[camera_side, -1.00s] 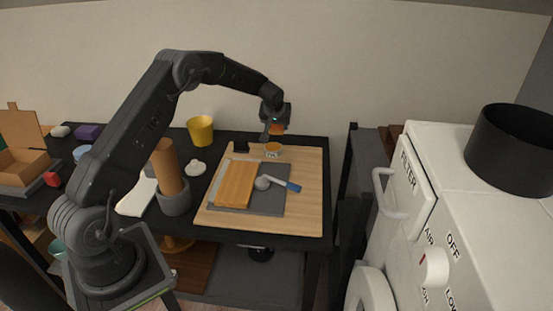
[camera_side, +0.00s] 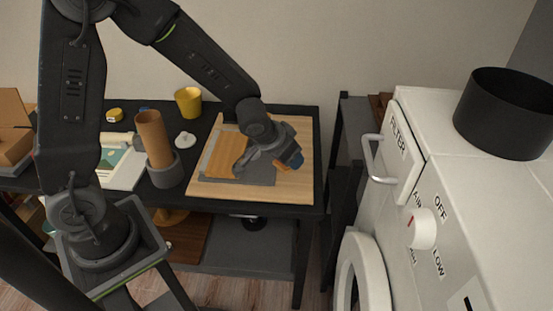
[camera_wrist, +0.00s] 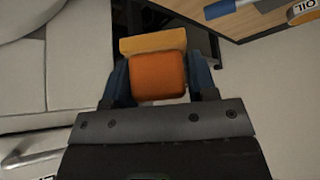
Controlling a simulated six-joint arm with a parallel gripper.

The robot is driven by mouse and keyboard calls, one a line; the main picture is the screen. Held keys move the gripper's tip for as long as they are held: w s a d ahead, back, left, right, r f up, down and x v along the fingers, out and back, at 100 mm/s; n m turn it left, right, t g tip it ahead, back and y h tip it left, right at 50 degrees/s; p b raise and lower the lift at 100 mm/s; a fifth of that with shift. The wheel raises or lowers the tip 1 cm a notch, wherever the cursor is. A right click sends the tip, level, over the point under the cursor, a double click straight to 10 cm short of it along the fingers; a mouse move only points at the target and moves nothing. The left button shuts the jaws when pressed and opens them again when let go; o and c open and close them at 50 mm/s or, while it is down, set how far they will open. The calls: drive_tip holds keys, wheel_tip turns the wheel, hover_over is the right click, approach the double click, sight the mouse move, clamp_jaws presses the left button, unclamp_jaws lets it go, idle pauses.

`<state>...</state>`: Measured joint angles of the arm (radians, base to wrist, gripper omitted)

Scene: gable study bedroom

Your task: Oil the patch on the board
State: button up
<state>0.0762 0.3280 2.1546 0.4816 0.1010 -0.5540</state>
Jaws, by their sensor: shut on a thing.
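My gripper (camera_side: 284,158) is shut on an orange block with a paler yellow-orange pad (camera_wrist: 153,43) at its far end. The orange block (camera_wrist: 158,76) sits between the blue fingertips in the wrist view. In the side view the gripper is over the right part of the work, with a little orange showing below it.
A brown cylinder (camera_side: 153,139) stands in a grey holder left of the board, near a yellow cup (camera_side: 189,102). A white appliance (camera_side: 470,180) with a black pot (camera_side: 506,113) stands at right.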

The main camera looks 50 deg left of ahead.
drive_tip(key=s+a+f+n+g+y, duration=0.1)
drive_tip(key=s+a+n+y, duration=0.3)
drive_tip(key=a, duration=0.6)
drive_tip(key=s+a+n+g+y, duration=0.15)
drive_tip(key=a+n, duration=0.35)
drive_tip(key=a, duration=0.5)
hover_over(228, 156)
drive_tip(key=s+d, duration=0.1)
drive_tip(key=d, duration=0.1)
drive_tip(key=shift+t+h, duration=0.25)
drive_tip(key=shift+h, duration=0.2)
drive_tip(key=shift+s+a+f, duration=0.1)
drive_tip(key=shift+f, duration=1.5)
drive_tip(key=shift+s+a+f, duration=0.1)
drive_tip(key=shift+f, duration=1.5)
drive_tip(key=shift+x, duration=1)
drive_tip(key=shift+c, duration=0.3)
drive_tip(key=shift+w+a+f, duration=0.1)
drive_tip(key=shift+w+a, duration=3.05)
drive_tip(key=shift+s+d, duration=3.55)
drive_tip(key=shift+d, duration=0.05)
wheel_tip(228, 156, up, 8)
